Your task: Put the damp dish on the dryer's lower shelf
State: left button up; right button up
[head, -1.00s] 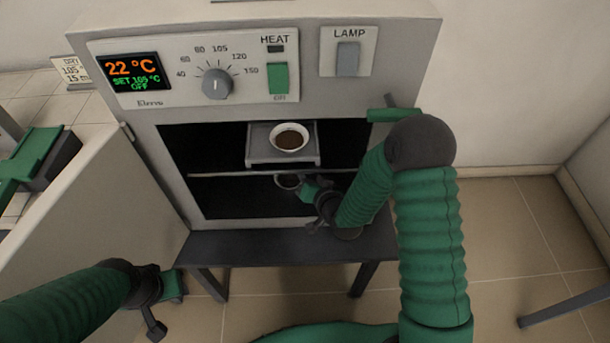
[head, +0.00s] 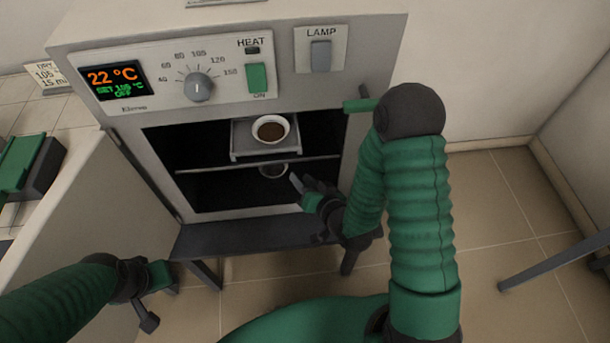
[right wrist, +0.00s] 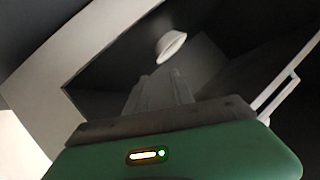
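The dryer (head: 160,160) stands open in front of me. A small dish (head: 273,171) sits on its lower level, partly hidden under the middle shelf edge. It also shows as a white dish (right wrist: 171,46) beyond the fingertips in the right wrist view. Another white dish (head: 271,130), with brown contents, sits on a grey tray on the upper level. My right gripper (head: 300,184) is at the lower opening, right of the lower dish and apart from it. It looks slightly open and empty. My left gripper (head: 155,290) hangs empty at lower left; its finger gap is unclear.
The dryer's display (head: 115,80) reads 22 °C, set 105 °C, off. The open door (head: 75,200) is at the left. The thin edge of the middle shelf (head: 215,168) runs just above the lower space. A dark stand (head: 215,240) is below.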

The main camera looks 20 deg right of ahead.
jog(key=shift+s+d+r+p, duration=0.1)
jog(key=shift+s+r+p, duration=0.4)
jog(key=shift+p, duration=0.45)
jog(key=shift+f+n+g, duration=0.15)
jog(key=shift+n+g, duration=0.65)
jog(key=shift+g, duration=0.1)
pick_arm(q)
notch_tip(320, 180, up, 4)
jog(key=shift+w+d+f, duration=0.1)
jog(key=shift+f, duration=0.15)
pick_arm(e)
jog(key=s+r+n+g, duration=0.1)
jog(key=s+r+g, duration=0.2)
jog(key=s, duration=0.3)
jog(key=s+r+n+g+h, duration=0.1)
jog(key=s+r+n+g, duration=0.1)
jog(key=s+r+g, duration=0.2)
jog(key=s+g, duration=0.2)
jog(key=s, duration=0.1)
jog(key=shift+s+r+n, duration=0.25)
jog(key=shift+s+n, duration=0.05)
